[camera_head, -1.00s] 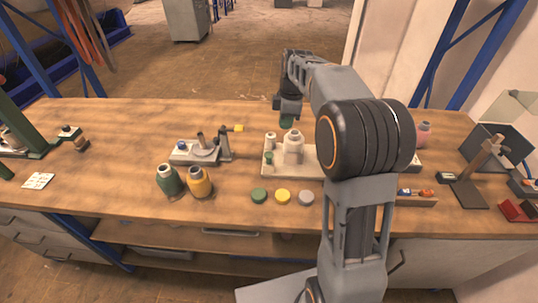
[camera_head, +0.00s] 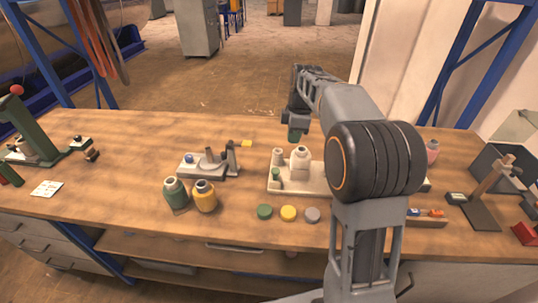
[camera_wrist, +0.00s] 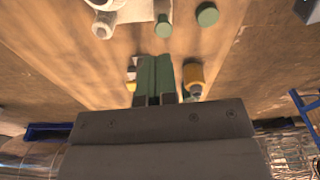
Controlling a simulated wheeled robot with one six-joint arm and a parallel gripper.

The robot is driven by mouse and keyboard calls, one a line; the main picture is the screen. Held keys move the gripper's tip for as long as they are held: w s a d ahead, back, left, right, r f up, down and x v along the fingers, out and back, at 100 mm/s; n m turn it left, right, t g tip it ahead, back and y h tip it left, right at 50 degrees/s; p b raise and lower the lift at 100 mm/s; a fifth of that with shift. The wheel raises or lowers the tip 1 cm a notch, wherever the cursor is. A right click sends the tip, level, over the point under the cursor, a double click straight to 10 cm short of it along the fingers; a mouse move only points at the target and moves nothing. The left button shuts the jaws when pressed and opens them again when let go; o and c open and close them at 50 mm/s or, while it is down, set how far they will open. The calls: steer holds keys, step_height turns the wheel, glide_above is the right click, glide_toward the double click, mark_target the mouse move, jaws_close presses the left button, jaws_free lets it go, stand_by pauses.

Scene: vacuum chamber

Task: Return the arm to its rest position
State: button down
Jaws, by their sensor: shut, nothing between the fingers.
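My arm (camera_head: 350,105) reaches out over the workbench (camera_head: 125,220), bent at a thick black joint in the head view. My gripper (camera_head: 296,134) hangs above the bench, behind the white bottle, with green fingertips pointing down. In the wrist view my gripper (camera_wrist: 155,75) shows its two green fingers pressed together, with nothing between them. The fingers touch no object that I can see.
A pale tray (camera_head: 285,184) holds a white bottle (camera_head: 300,161). Green (camera_head: 175,192) and yellow (camera_head: 204,195) bottles, several coloured caps (camera_head: 288,213) and a grey fixture (camera_head: 209,166) stand nearby.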

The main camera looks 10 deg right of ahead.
steer(key=s+a+f+m+t, duration=0.1)
steer(key=s+a+m+t, duration=0.1)
steer(key=s+m, duration=0.5)
steer(key=s+a+f+m+t+h, duration=0.1)
steer(key=s+f+m, duration=0.1)
steer(key=s+m, duration=0.6)
steer(key=shift+s+a+f+m+t, duration=0.3)
steer(key=shift+s+a+t, duration=0.1)
steer(key=shift+s, duration=3.25)
